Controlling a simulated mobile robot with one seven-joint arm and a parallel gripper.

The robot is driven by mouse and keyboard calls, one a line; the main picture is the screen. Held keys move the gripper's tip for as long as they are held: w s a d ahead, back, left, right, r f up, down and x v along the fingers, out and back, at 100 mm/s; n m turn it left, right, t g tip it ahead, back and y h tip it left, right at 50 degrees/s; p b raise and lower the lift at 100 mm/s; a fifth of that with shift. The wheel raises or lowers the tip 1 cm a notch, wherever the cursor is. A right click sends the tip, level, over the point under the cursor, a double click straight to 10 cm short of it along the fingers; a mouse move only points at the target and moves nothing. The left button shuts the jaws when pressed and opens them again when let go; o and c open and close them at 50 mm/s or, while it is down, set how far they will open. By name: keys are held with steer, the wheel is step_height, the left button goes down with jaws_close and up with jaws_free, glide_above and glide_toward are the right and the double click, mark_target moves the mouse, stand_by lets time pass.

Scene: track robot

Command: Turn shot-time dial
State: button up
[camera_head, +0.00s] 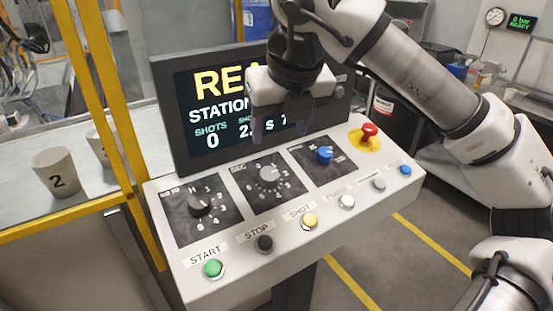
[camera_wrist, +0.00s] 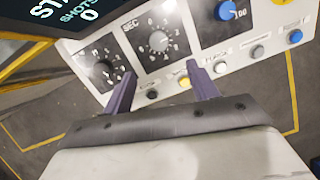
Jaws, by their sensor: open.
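The dial marked SEC is a grey round knob (camera_head: 268,176) with numbers around it, on the middle dark plate of the sloped control panel (camera_head: 330,196). I take it as the shot-time dial. In the wrist view the knob (camera_wrist: 158,41) shows beyond the fingertips, between their lines. My gripper (camera_head: 276,126) is open and empty. It hangs in front of the screen, above and apart from the dial. Its two purple fingers show in the wrist view (camera_wrist: 160,76), spread apart with nothing between them.
A black knob (camera_head: 201,205) sits left of the grey one, a blue knob (camera_head: 324,155) right. A red stop button (camera_head: 369,133) is at the far right. Several push buttons line the front edge. The screen (camera_head: 200,115) stands behind, partly hidden. A yellow post (camera_head: 90,80) rises at left.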

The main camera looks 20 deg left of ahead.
mark_target(270, 175)
steer(key=p+x, duration=0.2)
steer(key=x, duration=1.1)
steer(key=shift+s+a+f+p, duration=0.1)
steer(key=shift+a+f+p, duration=0.15)
steer(key=shift+p, duration=0.1)
steer(key=c, duration=1)
steer(key=shift+d+f+n+b, duration=0.15)
steer(key=shift+n+b, duration=0.15)
steer(key=shift+b, duration=0.2)
